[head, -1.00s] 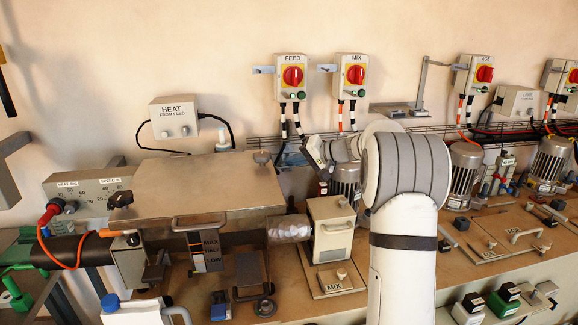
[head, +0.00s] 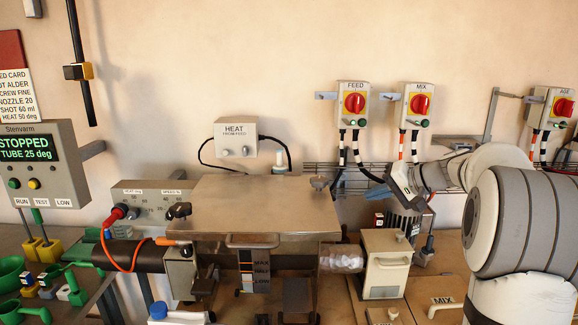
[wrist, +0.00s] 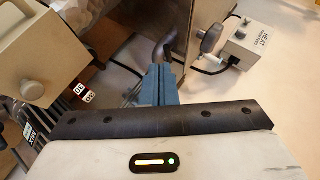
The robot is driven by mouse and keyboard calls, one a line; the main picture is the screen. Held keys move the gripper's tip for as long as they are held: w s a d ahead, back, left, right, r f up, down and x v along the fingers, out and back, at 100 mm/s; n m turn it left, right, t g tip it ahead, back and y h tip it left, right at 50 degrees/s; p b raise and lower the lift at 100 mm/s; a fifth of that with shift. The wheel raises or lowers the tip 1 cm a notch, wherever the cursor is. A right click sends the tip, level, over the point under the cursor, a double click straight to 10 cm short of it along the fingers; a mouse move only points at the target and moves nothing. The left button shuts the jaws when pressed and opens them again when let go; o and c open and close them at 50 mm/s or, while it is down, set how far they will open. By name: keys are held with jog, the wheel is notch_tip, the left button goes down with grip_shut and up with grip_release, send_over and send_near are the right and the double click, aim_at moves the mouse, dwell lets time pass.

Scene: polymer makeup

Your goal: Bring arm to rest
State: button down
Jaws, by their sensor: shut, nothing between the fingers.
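My gripper (head: 380,190) is in front of the wall, right of the metal-lidded machine (head: 255,200) and below the FEED switch box. My white and grey arm comes in from the right edge of the head view. In the wrist view, the blue fingers of my gripper (wrist: 158,84) are together with nothing between them. A dark curved handle (wrist: 165,48) shows just beyond the fingertips; I cannot tell whether they touch it.
The HEAT box (head: 236,139), FEED box (head: 352,105) and MIX box (head: 416,106) are on the wall. A STOPPED display (head: 35,150) and green funnels (head: 10,272) are at left. Open wall lies above the machine.

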jog(key=s+a+f+n+g+h, duration=0.1)
jog(key=s+a+f+g+h, duration=0.15)
jog(key=s+a, duration=0.45)
jog(key=s+a+f+g+h, duration=0.2)
jog(key=s+a+f, duration=0.1)
jog(key=s, duration=0.7)
jog(key=s+f+n+h, duration=0.1)
jog(key=s+f, duration=0.3)
jog(key=s, duration=0.4)
jog(key=s+f+n+h, duration=0.1)
jog(key=s+f+h, duration=0.2)
jog(key=s, duration=0.5)
jog(key=shift+s+d+f+n, duration=0.3)
jog(key=shift+s+f, duration=0.05)
jog(key=shift+f, duration=0.15)
